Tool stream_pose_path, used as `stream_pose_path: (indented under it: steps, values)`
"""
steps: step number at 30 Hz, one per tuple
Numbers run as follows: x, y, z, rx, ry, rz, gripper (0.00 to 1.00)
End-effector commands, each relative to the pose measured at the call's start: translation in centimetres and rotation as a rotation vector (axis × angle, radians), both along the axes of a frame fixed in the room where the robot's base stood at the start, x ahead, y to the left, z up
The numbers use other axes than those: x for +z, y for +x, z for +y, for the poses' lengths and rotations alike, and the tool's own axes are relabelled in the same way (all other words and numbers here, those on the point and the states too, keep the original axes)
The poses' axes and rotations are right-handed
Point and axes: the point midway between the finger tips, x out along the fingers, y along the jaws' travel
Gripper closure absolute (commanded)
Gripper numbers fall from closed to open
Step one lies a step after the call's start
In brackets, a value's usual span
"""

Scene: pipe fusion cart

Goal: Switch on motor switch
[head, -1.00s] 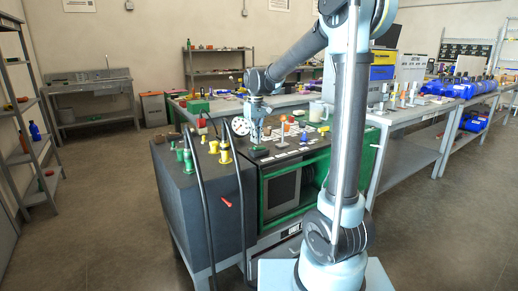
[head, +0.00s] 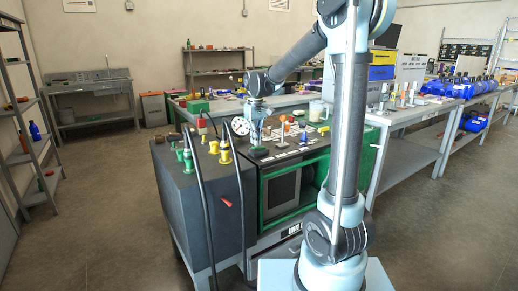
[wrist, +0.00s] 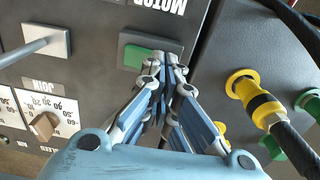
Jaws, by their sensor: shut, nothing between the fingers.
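The motor switch (wrist: 138,58) is a green rocker in a dark frame under an upside-down "MOTOR" label on the dark panel in the wrist view. My gripper (wrist: 170,62) is shut and empty, with its fingertips over the right end of the switch. The fingertips hide that end, and I cannot tell whether they touch it. In the head view my gripper (head: 256,143) points down at the panel on top of the cart (head: 200,213). The switch is too small to make out clearly there.
A grey lever (wrist: 42,44) and a tan knob (wrist: 44,125) are on the panel left of the switch. A yellow connector (wrist: 258,100) with a black hose stands on the right, near green fittings. Black hoses (head: 205,205) hang down the cart's front.

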Motion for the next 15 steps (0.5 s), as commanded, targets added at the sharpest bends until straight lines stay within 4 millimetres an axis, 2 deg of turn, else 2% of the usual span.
stream_pose_path:
  steps: [15]
  values:
    - [-0.64,-0.01,0.01,0.0,0.0,0.0,1.0]
